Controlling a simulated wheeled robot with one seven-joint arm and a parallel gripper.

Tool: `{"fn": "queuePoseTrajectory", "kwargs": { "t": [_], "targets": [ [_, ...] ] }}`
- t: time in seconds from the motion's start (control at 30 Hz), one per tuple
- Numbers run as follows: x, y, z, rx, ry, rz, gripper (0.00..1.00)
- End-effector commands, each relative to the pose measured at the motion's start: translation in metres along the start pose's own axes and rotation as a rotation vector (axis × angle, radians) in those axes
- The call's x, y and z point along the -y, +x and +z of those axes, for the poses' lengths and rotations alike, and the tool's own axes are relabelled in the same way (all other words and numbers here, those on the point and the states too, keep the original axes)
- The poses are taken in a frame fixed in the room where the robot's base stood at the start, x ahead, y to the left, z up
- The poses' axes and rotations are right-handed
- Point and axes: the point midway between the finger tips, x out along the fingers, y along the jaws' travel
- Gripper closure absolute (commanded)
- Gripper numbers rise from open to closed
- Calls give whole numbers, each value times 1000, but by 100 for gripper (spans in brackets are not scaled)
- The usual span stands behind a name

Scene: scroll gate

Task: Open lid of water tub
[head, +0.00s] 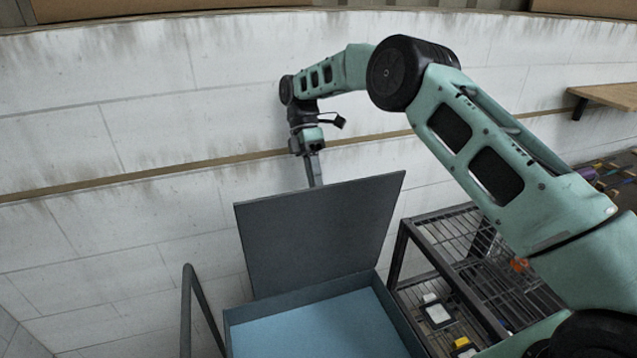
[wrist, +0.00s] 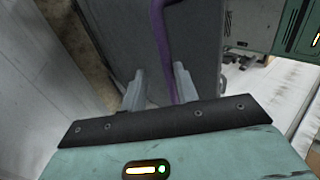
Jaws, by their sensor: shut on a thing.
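The water tub (head: 297,299) is at the bottom centre of the head view, with a light blue surface (head: 320,330) showing inside. Its dark grey lid (head: 320,232) stands raised, nearly upright, at the tub's far edge. My gripper (head: 316,181) is at the lid's top edge, on the far side, and its fingertips are partly hidden by the lid. In the wrist view my gripper (wrist: 157,86) has its two fingers around a purple bar-like handle (wrist: 161,40) on the grey lid panel (wrist: 195,45). The exact contact is hard to see.
A pale block wall (head: 130,240) with a tan strip stands close behind the lid and gripper. A dark wire rack (head: 455,240) with small items is right of the tub. A dark rail (head: 187,310) stands at left. A wooden shelf (head: 610,95) juts out at far right.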

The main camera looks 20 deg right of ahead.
Motion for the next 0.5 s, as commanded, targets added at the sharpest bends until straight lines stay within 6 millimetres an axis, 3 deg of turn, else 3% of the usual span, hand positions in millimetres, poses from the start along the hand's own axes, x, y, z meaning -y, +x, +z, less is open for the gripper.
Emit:
{"fn": "queuePoseTrajectory", "kwargs": {
  "t": [0.03,0.5],
  "targets": [
    [-19,23,2,6,8,-7,100],
    [-36,17,2,9,8,-10,100]
  ]
}}
